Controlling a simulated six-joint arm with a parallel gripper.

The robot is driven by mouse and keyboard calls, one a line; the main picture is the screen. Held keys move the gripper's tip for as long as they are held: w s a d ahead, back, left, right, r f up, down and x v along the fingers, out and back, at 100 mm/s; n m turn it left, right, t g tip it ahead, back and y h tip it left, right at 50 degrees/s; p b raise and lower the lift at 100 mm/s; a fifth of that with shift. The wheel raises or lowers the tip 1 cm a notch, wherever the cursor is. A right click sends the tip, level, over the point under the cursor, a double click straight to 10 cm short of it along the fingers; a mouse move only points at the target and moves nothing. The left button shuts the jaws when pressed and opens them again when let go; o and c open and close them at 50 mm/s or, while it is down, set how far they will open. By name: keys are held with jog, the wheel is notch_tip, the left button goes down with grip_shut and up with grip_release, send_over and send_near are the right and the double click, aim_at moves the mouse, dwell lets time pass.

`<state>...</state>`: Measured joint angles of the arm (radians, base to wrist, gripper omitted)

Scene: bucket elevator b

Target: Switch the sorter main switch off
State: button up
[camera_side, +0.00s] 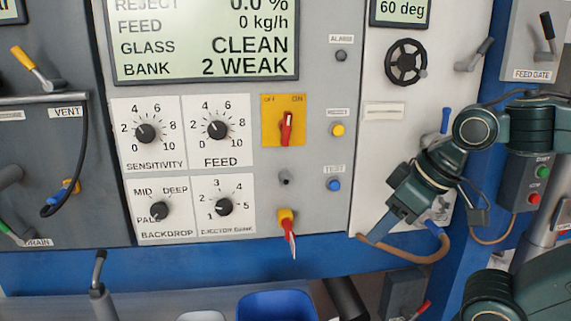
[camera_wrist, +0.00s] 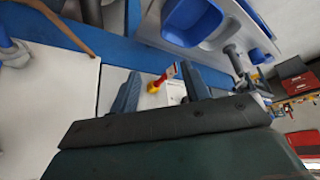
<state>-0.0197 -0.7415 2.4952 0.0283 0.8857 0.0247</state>
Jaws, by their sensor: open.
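The sorter main switch is a red handle (camera_side: 287,127) on a yellow plate (camera_side: 270,138) marked OFF at upper left and ON at upper right. The handle stands nearly upright, its top leaning slightly toward ON. My gripper (camera_side: 405,230) is to the lower right of the switch, near the white panel, apart from the switch. Its fingers also show in the wrist view (camera_wrist: 161,88), spread and with nothing held between them. I cannot make out the main switch in the wrist view.
Dials (camera_side: 217,130) lie left of the switch, a yellow button (camera_side: 338,130) right. A brown hose (camera_side: 410,255) passes below my gripper.

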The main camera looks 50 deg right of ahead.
jog(key=shift+s+a+f, duration=0.1)
jog(key=shift+s, duration=0.1)
jog(key=c, duration=0.3)
jog(key=shift+w+r, duration=0.3)
jog(key=shift+r, duration=0.1)
jog(key=c, duration=0.7)
jog(key=shift+m+t+y, duration=0.4)
jog(key=shift+m+y, duration=0.1)
jog(key=shift+m, duration=0.4)
jog(key=w+r, duration=0.1)
jog(key=r, duration=0.1)
jog(key=w+r, duration=0.4)
jog(key=shift+a+r, duration=0.15)
jog(key=shift+a, duration=0.05)
grip_shut()
jog(key=w+d+r+m+t, duration=0.1)
jog(key=w+d+r+m, duration=0.4)
jog(key=d+r, duration=0.6)
notch_tip(320, 180, up, 4)
jog(key=shift+w+d+f, duration=0.2)
jog(key=shift+w+d, duration=0.15)
jog(key=shift+w, duration=0.8)
